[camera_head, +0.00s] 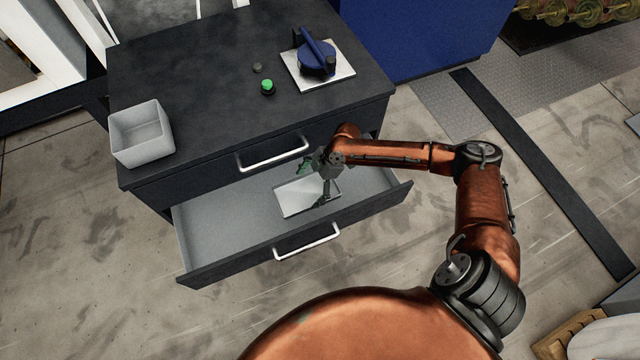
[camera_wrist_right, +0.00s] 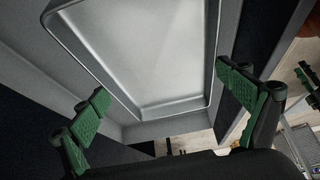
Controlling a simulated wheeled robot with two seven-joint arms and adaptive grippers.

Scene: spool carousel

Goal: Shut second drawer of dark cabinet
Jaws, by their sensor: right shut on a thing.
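The dark cabinet (camera_head: 200,60) stands at the upper left of the head view. Its upper drawer, with a silver handle (camera_head: 273,156), is shut. The second drawer (camera_head: 228,222), grey inside, is pulled well out; its handle (camera_head: 307,241) is on the front panel. A shallow silver tray (camera_head: 296,200) is in the drawer and fills much of the wrist view (camera_wrist_right: 160,50). My right gripper (camera_head: 315,181) is over the open drawer, shut on the tray; its green fingers lie on both sides of the tray in the wrist view (camera_wrist_right: 168,108). My left gripper is not in view.
On the cabinet top are a grey open box (camera_head: 141,134), a green button (camera_head: 267,87) and a blue device on a white plate (camera_head: 318,66). A blue cabinet (camera_head: 425,40) stands behind at the right. The floor in front of the drawer is clear.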

